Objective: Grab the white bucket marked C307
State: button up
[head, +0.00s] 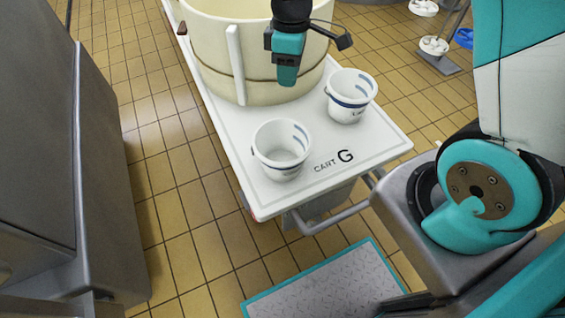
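Two white buckets with blue bands stand upright on a white cart top (225,118) lettered "CART G". The nearer bucket (280,152) is at the cart's front left; no code can be read on it. The farther bucket (349,98) is at the right edge and has a small dark mark, too small to read. I cannot tell which one is C307. My gripper (287,78) points down in front of the big cream tub, above and behind the buckets, left of the farther one. It touches neither bucket. Its fingers overlap in this view, so their opening is hidden.
The cream tub (210,55) fills the back of the cart. A grey metal cabinet (40,120) stands at the left, with tiled floor (175,190) between it and the cart. A metal handle (335,218) juts from the cart's front. White items on a stand (435,45) are at the back right.

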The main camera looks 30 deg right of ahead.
jog(key=b, duration=0.2)
send_over(286, 135)
jog(key=f, duration=1.1)
jog(key=shift+w+d+f, duration=0.3)
jog(key=shift+d, duration=0.05)
jog(key=shift+s+a+f+b, duration=0.1)
jog(key=shift+a+f+b, duration=0.1)
jog(key=shift+f, duration=1.25)
jog(key=shift+s+a+f+b, duration=0.1)
jog(key=shift+f+b, duration=0.05)
jog(key=shift+f, duration=1.25)
grip_shut()
